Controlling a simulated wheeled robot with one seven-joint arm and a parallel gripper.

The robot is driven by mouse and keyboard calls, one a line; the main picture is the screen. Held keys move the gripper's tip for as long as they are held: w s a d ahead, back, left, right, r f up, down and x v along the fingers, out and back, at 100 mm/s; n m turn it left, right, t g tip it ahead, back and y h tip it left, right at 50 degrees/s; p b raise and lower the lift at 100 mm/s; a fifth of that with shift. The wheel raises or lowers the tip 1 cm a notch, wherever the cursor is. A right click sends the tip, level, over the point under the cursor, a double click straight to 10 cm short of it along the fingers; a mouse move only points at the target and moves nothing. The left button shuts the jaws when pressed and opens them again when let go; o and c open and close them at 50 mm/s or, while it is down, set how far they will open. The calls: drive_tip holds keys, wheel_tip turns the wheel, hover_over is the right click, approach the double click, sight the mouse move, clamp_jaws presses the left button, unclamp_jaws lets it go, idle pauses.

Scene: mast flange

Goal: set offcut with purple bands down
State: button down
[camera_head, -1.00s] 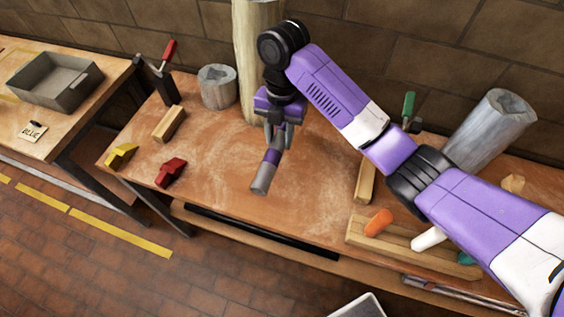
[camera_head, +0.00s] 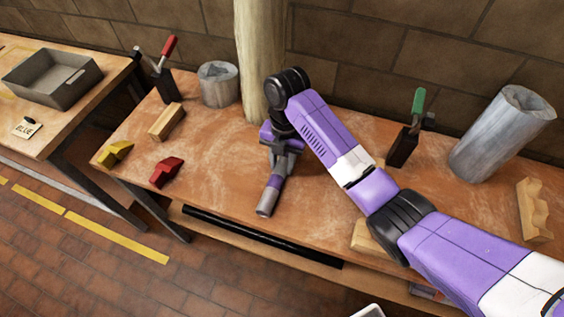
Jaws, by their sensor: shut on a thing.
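My gripper (camera_head: 280,165) is shut on the offcut with purple bands (camera_head: 268,201), a short grey cylinder with a purple band showing near the jaws. The offcut slants down and to the left from the jaws, its lower end close to the front part of the wooden workbench (camera_head: 216,165). I cannot tell whether that end touches the bench top. The jaws hide the offcut's upper end.
A red block (camera_head: 166,172), a yellow block (camera_head: 115,153) and a wooden block (camera_head: 166,122) lie left of my gripper. A wooden post (camera_head: 260,60) stands behind it. A grey cylinder (camera_head: 487,140) leans at the right. Bench top around the offcut is clear.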

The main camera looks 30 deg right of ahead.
sight(283, 159)
drive_tip(key=shift+f, duration=0.15)
drive_tip(key=c, duration=1)
unclamp_jaws()
drive_tip(key=shift+o, duration=0.2)
wheel_tip(283, 159, up, 12)
drive_tip(key=w+d+p, duration=0.1)
drive_tip(key=p, duration=0.3)
